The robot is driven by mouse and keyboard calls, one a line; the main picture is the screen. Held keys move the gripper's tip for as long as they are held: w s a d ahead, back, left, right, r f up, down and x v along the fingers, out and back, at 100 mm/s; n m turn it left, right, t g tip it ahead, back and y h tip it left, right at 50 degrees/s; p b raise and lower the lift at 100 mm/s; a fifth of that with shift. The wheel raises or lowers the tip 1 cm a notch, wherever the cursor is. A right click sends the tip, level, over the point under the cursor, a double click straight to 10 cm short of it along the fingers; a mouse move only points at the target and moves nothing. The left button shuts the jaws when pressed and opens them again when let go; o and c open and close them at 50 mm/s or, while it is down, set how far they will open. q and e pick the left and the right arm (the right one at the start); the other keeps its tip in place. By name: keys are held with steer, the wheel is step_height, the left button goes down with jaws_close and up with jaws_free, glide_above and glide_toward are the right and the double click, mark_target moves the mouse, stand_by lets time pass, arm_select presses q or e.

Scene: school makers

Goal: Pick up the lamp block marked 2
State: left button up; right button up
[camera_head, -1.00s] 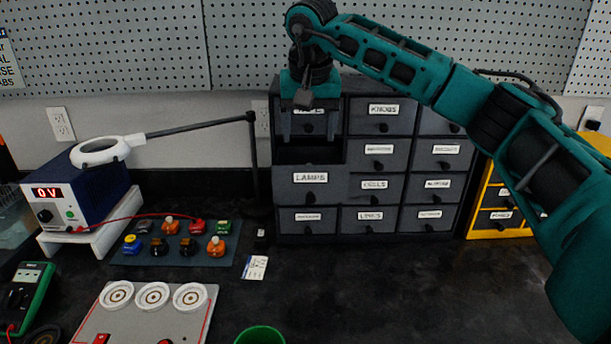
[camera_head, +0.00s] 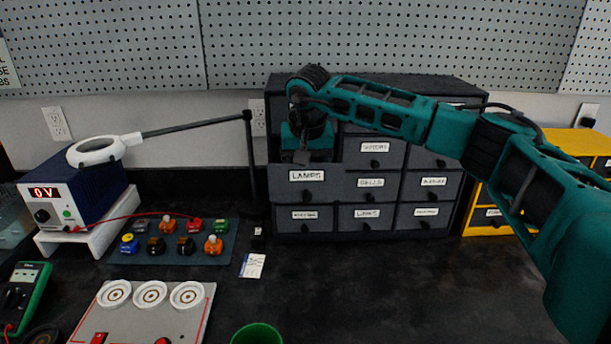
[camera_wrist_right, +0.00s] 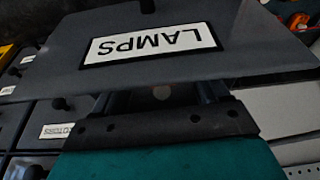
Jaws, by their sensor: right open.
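The drawer labelled LAMPS (camera_head: 325,187) stands pulled out from the dark cabinet. My right gripper (camera_head: 304,158) points down behind its front panel, and its fingertips are hidden inside the drawer. In the right wrist view, the LAMPS front panel (camera_wrist_right: 220,68) appears upside down across the top, and the open fingers reach in behind it. No lamp block marked 2 can be made out. My left gripper is not in view.
The cabinet's other drawers (camera_head: 368,213) are shut. A blue-grey mat (camera_head: 140,256) with several coloured blocks lies left of the cabinet. A magnifier arm (camera_head: 195,126) stands beside it. A power supply, a board with three white rings and a green cup sit left and front. The right-hand bench top is clear.

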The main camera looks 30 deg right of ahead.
steer(key=shift+c, duration=0.2)
steer(key=c, duration=1.1)
